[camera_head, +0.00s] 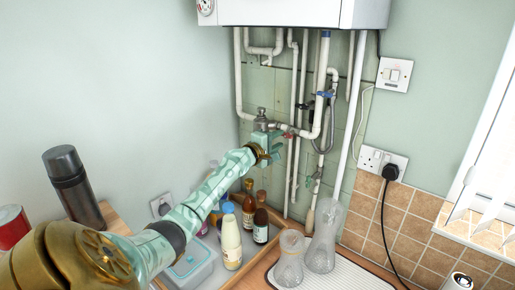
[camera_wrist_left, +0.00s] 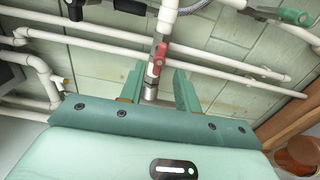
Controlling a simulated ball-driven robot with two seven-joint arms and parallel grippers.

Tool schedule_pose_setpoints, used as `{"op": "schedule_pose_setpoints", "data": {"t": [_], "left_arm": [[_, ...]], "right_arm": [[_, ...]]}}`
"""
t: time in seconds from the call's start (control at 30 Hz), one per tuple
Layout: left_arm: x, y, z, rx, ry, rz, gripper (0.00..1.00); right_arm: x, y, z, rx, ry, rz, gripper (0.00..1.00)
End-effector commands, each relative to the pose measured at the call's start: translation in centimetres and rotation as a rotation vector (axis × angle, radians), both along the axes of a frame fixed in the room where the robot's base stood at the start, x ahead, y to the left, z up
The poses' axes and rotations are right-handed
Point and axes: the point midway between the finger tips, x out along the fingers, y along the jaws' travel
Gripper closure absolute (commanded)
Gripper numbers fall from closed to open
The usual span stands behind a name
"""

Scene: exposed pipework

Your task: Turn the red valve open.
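The red valve (camera_head: 289,135) is a small red handle on the pipework below the white boiler, partly hidden by my gripper in the head view. In the left wrist view the red valve (camera_wrist_left: 159,55) sits on a white pipe, just beyond and between my fingertips. My left gripper (camera_head: 278,145) reaches up to the pipes from the left. In the left wrist view my left gripper (camera_wrist_left: 159,80) is open, with a finger on each side of the pipe; I cannot tell whether either finger touches it. My right gripper is in neither view.
White pipes (camera_head: 357,110) run down the wall close around the gripper. A blue-handled valve (camera_head: 325,94) and a green-handled valve (camera_head: 316,174) are nearby. Several bottles (camera_head: 231,240), glass vases (camera_head: 321,240) and a dark flask (camera_head: 73,185) stand below. A plugged socket (camera_head: 372,158) is at right.

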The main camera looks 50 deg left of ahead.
Motion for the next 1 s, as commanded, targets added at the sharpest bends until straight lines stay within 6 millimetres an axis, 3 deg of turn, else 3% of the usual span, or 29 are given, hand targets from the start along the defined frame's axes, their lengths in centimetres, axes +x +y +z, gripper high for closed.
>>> {"op": "schedule_pose_setpoints", "data": {"t": [0.2, 0.5, 0.7, 1.0], "left_arm": [[-5.4, -0.6, 0.2, 0.002, 0.004, -0.001, 0.67], [-11.7, -1.3, -0.1, -0.001, 0.002, 0.000, 0.67], [-13.4, -1.4, 0.0, -0.002, 0.000, 0.001, 0.67], [-13.5, -1.4, 0.0, -0.002, 0.000, 0.001, 0.67]], "right_arm": [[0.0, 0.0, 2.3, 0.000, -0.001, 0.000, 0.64], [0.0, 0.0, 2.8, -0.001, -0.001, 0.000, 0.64], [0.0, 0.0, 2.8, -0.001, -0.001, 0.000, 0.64], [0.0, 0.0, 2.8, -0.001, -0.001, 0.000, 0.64]]}}
